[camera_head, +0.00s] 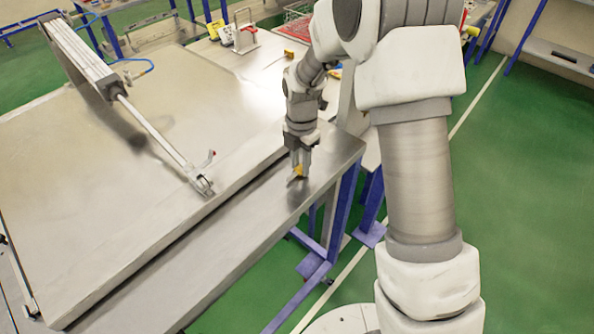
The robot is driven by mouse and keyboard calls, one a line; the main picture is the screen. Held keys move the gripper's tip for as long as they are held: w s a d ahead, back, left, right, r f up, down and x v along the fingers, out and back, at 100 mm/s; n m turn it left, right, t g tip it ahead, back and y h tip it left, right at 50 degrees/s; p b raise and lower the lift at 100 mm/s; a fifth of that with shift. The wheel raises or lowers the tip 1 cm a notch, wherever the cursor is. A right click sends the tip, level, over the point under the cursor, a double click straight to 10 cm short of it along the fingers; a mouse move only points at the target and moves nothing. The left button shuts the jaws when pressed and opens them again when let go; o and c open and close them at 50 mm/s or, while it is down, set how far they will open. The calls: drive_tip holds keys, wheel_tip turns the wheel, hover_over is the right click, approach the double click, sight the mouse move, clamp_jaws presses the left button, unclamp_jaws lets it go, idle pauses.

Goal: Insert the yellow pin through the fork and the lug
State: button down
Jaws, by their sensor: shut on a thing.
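My gripper (298,177) points down over the front metal ledge of the table, at the right. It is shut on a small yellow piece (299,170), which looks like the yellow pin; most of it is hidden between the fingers. A pneumatic cylinder (80,50) slants across the table, and its rod (150,128) ends in a metal fork (203,188) near the table's front edge. The fork is to the left of my gripper and apart from it. The lug cannot be told clearly from the fork at this size.
The large metal lid (100,210) is mostly bare. At the back are a white-handled holder (244,35), a yellow item (202,32) and a red wire basket (297,25). Blue table legs (345,205) stand below the ledge.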

sight(301, 166)
drive_tip(key=shift+r, duration=0.1)
drive_tip(key=shift+r+p, duration=3.15)
drive_tip(key=shift+r, duration=1.3)
drive_tip(key=shift+f+b, duration=0.2)
drive_tip(key=shift+b, duration=0.4)
drive_tip(key=shift+s+d+f+t+y+b, duration=0.15)
drive_tip(key=shift+t+y+b, duration=0.55)
drive_tip(key=shift+b, duration=0.55)
drive_tip(key=shift+s+d+r+t+y+b, duration=0.15)
drive_tip(key=shift+t+y+b, duration=0.55)
drive_tip(key=shift+b, duration=0.55)
drive_tip(key=shift+s+d+f+t+y+b, duration=0.1)
drive_tip(key=shift+t+y+b, duration=0.35)
drive_tip(key=shift+b, duration=1.15)
drive_tip(key=shift+f+t+y+b, duration=0.1)
drive_tip(key=shift+t+y+b, duration=0.35)
drive_tip(key=shift+b, duration=1.1)
drive_tip(key=shift+d+t+y+b, duration=0.1)
drive_tip(key=shift+t+y+b, duration=0.4)
drive_tip(key=shift+b, duration=1.55)
drive_tip(key=shift+r, duration=0.1)
drive_tip(key=shift+b, duration=0.8)
